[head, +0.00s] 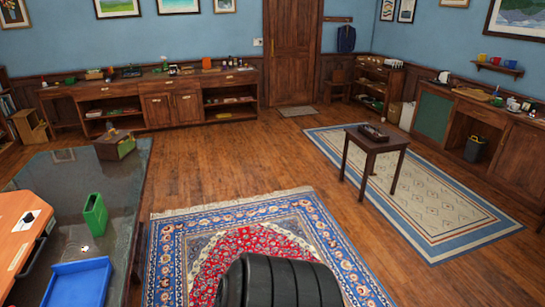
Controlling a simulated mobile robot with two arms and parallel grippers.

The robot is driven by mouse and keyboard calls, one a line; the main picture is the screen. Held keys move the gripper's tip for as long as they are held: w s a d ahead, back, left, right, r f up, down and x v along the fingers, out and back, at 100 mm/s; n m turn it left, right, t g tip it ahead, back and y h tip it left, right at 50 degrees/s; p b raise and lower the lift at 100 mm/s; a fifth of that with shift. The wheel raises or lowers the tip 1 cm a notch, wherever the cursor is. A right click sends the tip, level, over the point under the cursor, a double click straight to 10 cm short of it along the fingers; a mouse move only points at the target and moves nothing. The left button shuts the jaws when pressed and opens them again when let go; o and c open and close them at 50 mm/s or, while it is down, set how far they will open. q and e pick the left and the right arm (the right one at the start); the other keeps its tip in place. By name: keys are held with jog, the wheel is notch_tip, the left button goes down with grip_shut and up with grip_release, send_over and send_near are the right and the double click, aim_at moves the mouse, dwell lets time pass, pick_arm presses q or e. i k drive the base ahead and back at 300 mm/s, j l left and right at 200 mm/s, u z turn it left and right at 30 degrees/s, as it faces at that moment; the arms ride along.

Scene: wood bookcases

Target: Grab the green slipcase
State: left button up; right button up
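A bright green slipcase (95,215) stands upright on the grey-topped table (135,185) at the left, near that table's right side. Its top looks open, and I cannot make out anything inside it. Neither of my grippers is in the head view.
An orange-brown surface (20,225) is at the left edge. A small dark table (377,146) stands at the right.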

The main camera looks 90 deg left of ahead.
aim_at(97, 219)
jog(key=i, duration=0.25)
jog(key=i+j+z, duration=0.15)
jog(key=z, duration=1.6)
jog(key=j+z, duration=0.1)
jog(key=z, duration=1.25)
jog(key=j+z, duration=0.1)
jog(key=z, duration=1.3)
jog(key=k+z, duration=0.1)
jog(key=z, duration=1.95)
jog(key=k, duration=0.05)
